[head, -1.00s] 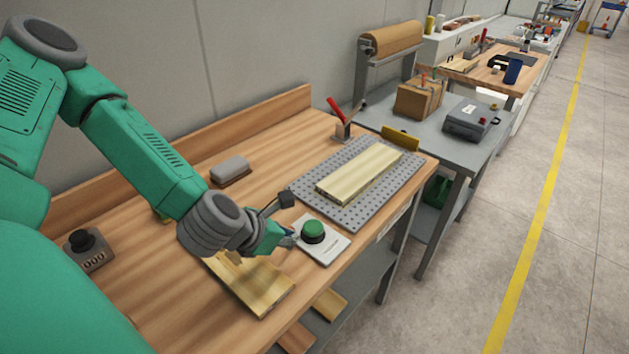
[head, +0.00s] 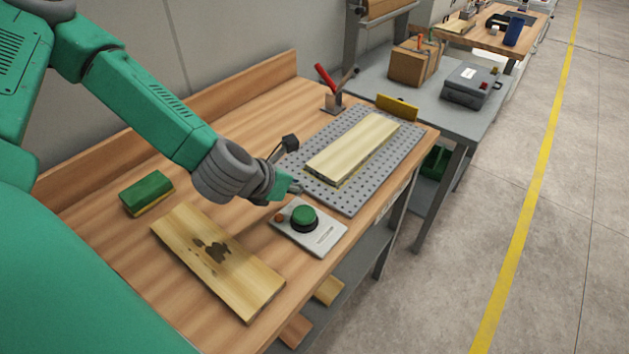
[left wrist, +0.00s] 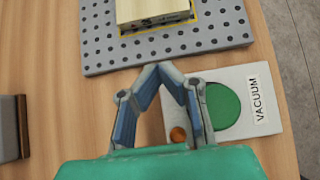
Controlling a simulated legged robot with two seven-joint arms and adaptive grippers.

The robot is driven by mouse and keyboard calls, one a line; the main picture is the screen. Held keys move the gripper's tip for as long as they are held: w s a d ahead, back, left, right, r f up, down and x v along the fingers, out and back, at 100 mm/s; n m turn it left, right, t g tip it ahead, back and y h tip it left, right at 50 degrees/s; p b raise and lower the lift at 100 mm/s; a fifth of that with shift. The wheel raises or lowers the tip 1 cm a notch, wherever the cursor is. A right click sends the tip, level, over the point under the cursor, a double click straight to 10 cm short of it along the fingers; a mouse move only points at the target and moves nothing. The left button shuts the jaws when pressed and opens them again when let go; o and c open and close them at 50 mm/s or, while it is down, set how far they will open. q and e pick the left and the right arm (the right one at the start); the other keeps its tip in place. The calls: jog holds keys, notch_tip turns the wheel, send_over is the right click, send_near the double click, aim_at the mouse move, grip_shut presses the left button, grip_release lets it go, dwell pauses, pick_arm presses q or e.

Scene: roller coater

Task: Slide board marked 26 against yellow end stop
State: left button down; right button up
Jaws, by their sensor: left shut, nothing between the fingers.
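A pale wooden board (head: 353,146) lies flat on a grey perforated plate (head: 350,200), inside a thin yellow outline. I cannot read any number on it. Its near end (left wrist: 155,12) shows at the top of the left wrist view. A yellow end stop (head: 397,107) stands at the plate's far end, close beyond the board; I cannot tell whether they touch. My left gripper (head: 297,188) is shut and empty at the plate's near edge, short of the board. Its fingertips (left wrist: 150,70) meet in the left wrist view. My right gripper is not in view.
A vacuum panel (head: 325,238) with a green button (head: 304,217) lies beside my left gripper. A stained board (head: 218,260) and a green sponge block (head: 147,193) are nearer me. A red-handled clamp (head: 332,92) stands left of the end stop.

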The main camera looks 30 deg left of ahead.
aim_at(337, 161)
pick_arm(q)
jog(key=x, duration=0.4)
jog(key=shift+d+r, duration=0.1)
jog(key=shift+d, duration=0.1)
jog(key=shift+w+d+r+p, duration=0.1)
jog(key=shift+w+d+p, duration=0.1)
jog(key=shift+w, duration=0.4)
jog(key=shift+w+d+r+p, duration=0.1)
jog(key=shift+w+p, duration=0.1)
jog(key=shift+w, duration=0.4)
jog(key=shift+w+f, duration=0.1)
jog(key=shift+w, duration=0.55)
jog(key=shift+w+a+f, duration=0.1)
jog(key=shift+w+a, duration=0.05)
jog(key=shift+a, duration=0.1)
jog(key=w, duration=0.2)
jog(key=w+b, duration=0.1)
jog(key=w, duration=0.2)
jog(key=w+d+b, duration=0.1)
jog(key=w, duration=0.1)
jog(key=shift+w, duration=0.2)
jog(key=shift+a, duration=0.1)
